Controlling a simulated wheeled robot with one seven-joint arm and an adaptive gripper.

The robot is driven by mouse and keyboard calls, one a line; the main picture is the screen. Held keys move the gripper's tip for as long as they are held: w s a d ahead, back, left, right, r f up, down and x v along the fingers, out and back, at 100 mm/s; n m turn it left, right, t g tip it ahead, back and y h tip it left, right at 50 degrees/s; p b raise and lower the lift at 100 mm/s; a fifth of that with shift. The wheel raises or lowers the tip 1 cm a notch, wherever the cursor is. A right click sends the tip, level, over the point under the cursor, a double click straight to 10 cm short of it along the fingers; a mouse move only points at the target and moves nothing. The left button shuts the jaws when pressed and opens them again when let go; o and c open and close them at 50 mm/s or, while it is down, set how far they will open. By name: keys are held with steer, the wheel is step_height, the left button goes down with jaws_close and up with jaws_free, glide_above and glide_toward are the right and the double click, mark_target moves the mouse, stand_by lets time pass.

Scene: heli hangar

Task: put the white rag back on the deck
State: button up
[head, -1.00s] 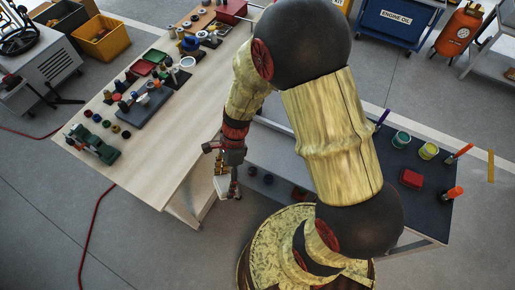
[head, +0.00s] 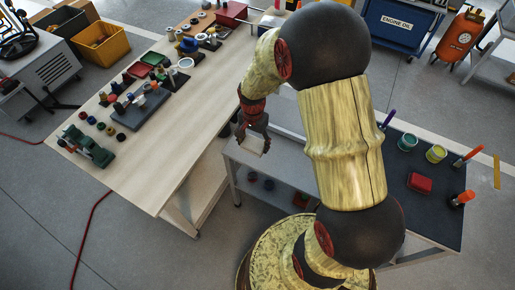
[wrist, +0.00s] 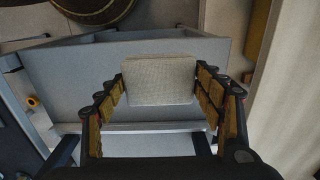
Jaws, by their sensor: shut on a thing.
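My gripper (head: 256,138) is shut on the white rag (head: 252,144), a small pale folded block. In the wrist view the rag (wrist: 160,80) sits between the two fingers, held at its left and right sides. In the head view my gripper holds it at the left end of a grey trolley, seemingly above its top deck (head: 285,165). The exact height over the deck is hard to tell. My arm hides part of the trolley. A flat grey surface (wrist: 60,75) with a raised edge lies behind the rag in the wrist view.
A long wooden workbench (head: 165,165) with tools and parts stands left of the trolley. Dark cups (head: 268,184) stand on the trolley's lower shelf.

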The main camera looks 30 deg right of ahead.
steer(key=w+d+f, duration=0.1)
steer(key=f, duration=0.1)
steer(key=w+d+f+b, duration=0.2)
steer(key=f, duration=0.1)
steer(key=shift+f, duration=0.3)
steer(key=f, duration=0.1)
steer(key=f+b, duration=0.1)
steer(key=f, duration=0.1)
steer(key=shift+w+d+f, duration=0.15)
steer(key=shift+d+f, duration=0.05)
steer(key=shift+c, duration=0.4)
steer(key=o, duration=1.1)
steer(key=shift+r, duration=0.15)
step_height(320, 180, up, 12)
steer(key=f+p, duration=0.1)
steer(key=p, duration=0.3)
step_height(320, 180, up, 25)
steer(key=n+t, duration=0.4)
steer(key=n, duration=0.4)
glide_above(257, 142)
steer(key=s+a, duration=0.6)
steer(key=s, duration=0.4)
steer(key=s+r+n, duration=0.1)
steer(key=s, duration=0.1)
steer(key=s+a+r+n+t, duration=0.1)
steer(key=s, duration=0.2)
steer(key=s+a+r+n, duration=0.1)
steer(key=s, duration=0.2)
steer(key=shift+a+t, duration=0.1)
steer(key=shift+t, duration=0.2)
